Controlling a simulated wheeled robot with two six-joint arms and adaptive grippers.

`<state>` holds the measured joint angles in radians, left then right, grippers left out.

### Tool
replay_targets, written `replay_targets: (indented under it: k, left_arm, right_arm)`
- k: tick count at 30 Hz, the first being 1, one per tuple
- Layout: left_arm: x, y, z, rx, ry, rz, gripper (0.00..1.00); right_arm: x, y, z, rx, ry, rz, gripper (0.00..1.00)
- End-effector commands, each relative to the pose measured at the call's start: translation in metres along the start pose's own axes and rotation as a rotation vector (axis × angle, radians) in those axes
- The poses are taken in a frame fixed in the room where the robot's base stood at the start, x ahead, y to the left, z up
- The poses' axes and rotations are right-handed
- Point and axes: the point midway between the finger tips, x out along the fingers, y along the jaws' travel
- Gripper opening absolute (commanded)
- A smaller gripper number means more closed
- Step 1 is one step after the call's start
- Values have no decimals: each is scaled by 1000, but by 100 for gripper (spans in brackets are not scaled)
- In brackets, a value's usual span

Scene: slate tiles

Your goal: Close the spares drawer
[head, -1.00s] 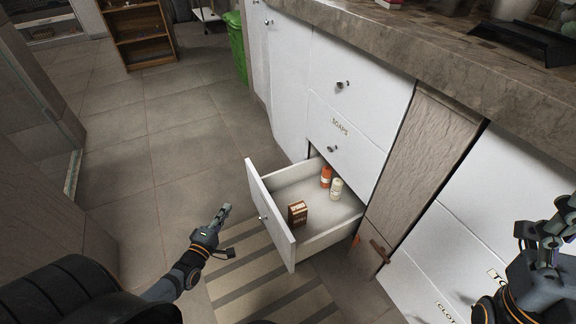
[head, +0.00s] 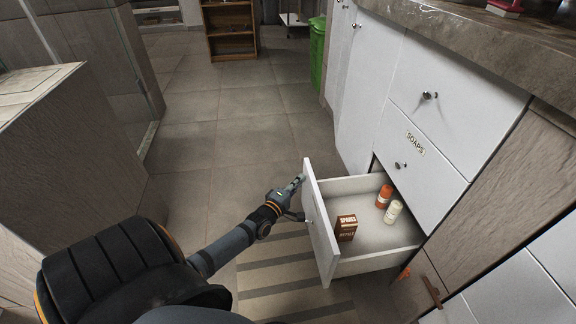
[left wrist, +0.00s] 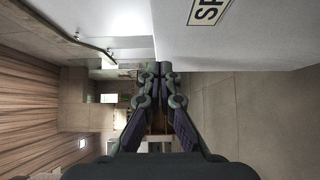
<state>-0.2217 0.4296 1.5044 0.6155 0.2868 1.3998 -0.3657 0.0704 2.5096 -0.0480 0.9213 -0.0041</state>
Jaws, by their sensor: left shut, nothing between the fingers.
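The spares drawer (head: 319,226) is the bottom white drawer and stands pulled well out of the cabinet. In the left wrist view the shut fingers (left wrist: 158,70) point along the white drawer front (left wrist: 240,45), whose label shows only "SP". My right gripper is out of view.
The closed soaps drawer (head: 421,165) is above, under a stone counter (head: 470,32). A striped mat (head: 285,270) lies on the tiled floor below. A green bin (head: 317,55) and wooden shelf (head: 231,30) stand at the back. The floor left of the drawer is clear.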

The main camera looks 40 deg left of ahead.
Motion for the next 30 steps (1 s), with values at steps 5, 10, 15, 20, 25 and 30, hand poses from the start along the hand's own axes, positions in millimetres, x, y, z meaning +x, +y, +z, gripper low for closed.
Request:
replay_targets:
  k: [5, 10, 15, 20, 25, 30]
  left_arm:
    - [6, 0, 6, 0, 0, 0, 0]
    - [6, 0, 7, 1, 0, 0, 0]
    - [6, 0, 7, 1, 0, 0, 0]
    - [10, 0, 11, -1, 0, 0, 0]
    - [23, -1, 24, -3, 0, 2, 0]
    - [44, -1, 45, -4, 0, 2, 0]
  right_arm:
    - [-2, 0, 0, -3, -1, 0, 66]
    - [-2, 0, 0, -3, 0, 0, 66]
    - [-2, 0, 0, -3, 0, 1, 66]
    - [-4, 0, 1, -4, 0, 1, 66]
    - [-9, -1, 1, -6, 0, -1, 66]
    - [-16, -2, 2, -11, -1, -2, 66]
